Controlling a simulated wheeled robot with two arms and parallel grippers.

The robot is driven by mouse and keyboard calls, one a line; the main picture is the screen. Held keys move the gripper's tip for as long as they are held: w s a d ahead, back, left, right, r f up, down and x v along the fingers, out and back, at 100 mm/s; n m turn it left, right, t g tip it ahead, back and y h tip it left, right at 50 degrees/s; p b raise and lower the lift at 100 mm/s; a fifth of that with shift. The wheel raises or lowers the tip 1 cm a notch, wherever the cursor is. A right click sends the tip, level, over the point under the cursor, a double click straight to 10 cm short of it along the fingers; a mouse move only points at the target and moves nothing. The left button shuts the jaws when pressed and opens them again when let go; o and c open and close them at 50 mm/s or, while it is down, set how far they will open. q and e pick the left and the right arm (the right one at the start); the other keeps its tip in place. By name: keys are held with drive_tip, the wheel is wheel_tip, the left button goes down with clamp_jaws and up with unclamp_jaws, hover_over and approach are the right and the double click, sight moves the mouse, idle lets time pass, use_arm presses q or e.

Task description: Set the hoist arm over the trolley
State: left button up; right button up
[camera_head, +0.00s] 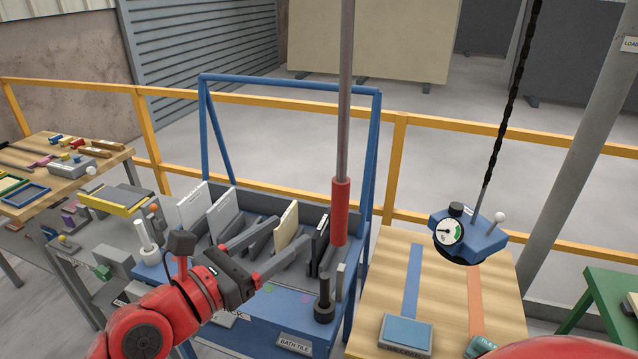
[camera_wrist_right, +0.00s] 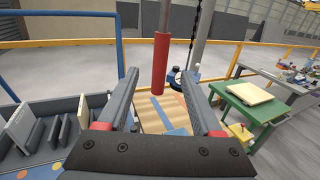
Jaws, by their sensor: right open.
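A grey pole with a red sleeve (camera_head: 340,211) hangs in front of the blue trolley (camera_head: 377,150). The hoist arm itself is above the picture. A blue lifter with a round gauge (camera_head: 470,236) hangs on a dark chain over the wooden table, right of the trolley. My right gripper (camera_head: 292,232) is open and empty above the trolley, pointing at the sleeve. In the right wrist view the red sleeve (camera_wrist_right: 160,64) shows ahead between the open fingers (camera_wrist_right: 163,85), apparently untouched. My left gripper is not in view.
Upright slabs (camera_head: 225,213) stand in the trolley's rack. The wooden table (camera_head: 388,262) has blue and orange strips and a blue block. A bench with tools (camera_head: 50,190) is left, a green table (camera_head: 608,300) right. A yellow rail (camera_head: 430,121) runs behind.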

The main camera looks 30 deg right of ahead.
sight(348, 191)
drive_tip(key=p+x, duration=0.6)
drive_tip(key=x, duration=1)
drive_tip(key=shift+s+d+p, duration=0.15)
drive_tip(key=shift+d+p, duration=0.05)
drive_tip(key=shift+p, duration=0.2)
drive_tip(key=shift+w+d, duration=0.25)
drive_tip(key=shift+d, duration=0.25)
clamp_jaws()
